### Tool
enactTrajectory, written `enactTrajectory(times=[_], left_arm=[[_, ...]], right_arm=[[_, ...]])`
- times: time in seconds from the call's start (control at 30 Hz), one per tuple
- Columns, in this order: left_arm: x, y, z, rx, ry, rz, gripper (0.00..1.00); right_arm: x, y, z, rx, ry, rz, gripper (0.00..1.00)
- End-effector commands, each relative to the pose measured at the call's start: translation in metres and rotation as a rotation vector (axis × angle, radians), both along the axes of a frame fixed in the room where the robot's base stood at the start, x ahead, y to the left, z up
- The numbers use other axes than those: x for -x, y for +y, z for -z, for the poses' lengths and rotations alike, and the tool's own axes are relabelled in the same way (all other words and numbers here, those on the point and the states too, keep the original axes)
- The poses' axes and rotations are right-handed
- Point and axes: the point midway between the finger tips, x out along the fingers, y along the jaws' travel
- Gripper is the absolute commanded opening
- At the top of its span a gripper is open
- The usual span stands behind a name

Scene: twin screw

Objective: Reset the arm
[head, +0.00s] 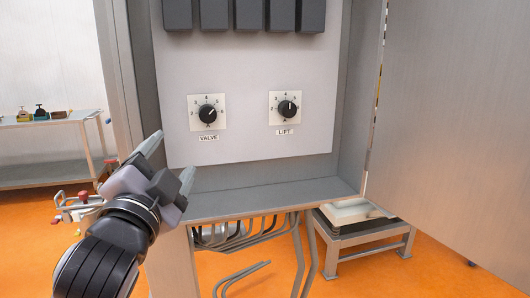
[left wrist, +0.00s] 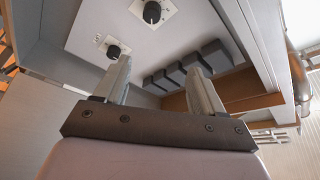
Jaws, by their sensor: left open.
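My left gripper (head: 168,167) is in front of the lower left edge of the grey cabinet (head: 270,194), below and left of the VALVE knob. It is open and empty, and its two fingers also show in the left wrist view (left wrist: 161,82). The black VALVE knob (head: 208,113) and the black LIFT knob (head: 287,109) sit on white scale plates on the panel. Both knobs also show in the left wrist view, apart from the fingers. My right gripper is in neither view.
Several dark blocks (head: 240,15) line the panel's top. An open cabinet door (head: 460,120) fills the right side. Bent pipes (head: 260,235) run below the cabinet, beside a low metal stand (head: 370,240). A shelf table (head: 45,125) stands at the back left.

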Motion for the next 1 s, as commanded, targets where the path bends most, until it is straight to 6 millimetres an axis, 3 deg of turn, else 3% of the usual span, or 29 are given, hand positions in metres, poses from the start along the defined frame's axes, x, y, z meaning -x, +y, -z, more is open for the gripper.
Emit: enactTrajectory(times=[0.03, 0.27, 0.47, 0.67, 0.8, 0.9, 1.0], left_arm=[[-0.006, 0.0, 0.03, 0.024, 0.063, 0.013, 0.69], [-0.011, 0.004, 0.132, 0.165, 0.249, 0.067, 0.69], [0.012, 0.012, 0.244, 0.344, 0.449, 0.089, 0.69], [0.065, 0.024, 0.352, 0.547, 0.641, 0.062, 0.69], [0.117, 0.035, 0.417, 0.69, 0.76, 0.013, 0.69], [0.154, 0.043, 0.452, 0.777, 0.825, -0.029, 0.69], [0.183, 0.05, 0.475, 0.841, 0.868, -0.065, 0.69]], right_arm=[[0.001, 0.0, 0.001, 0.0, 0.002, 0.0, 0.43], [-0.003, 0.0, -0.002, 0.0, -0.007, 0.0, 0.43], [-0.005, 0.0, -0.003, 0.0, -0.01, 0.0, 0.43], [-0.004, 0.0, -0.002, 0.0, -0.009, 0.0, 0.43], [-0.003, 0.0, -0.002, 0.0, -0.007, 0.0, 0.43], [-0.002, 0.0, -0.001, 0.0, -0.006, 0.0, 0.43], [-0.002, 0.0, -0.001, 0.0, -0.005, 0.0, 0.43]])
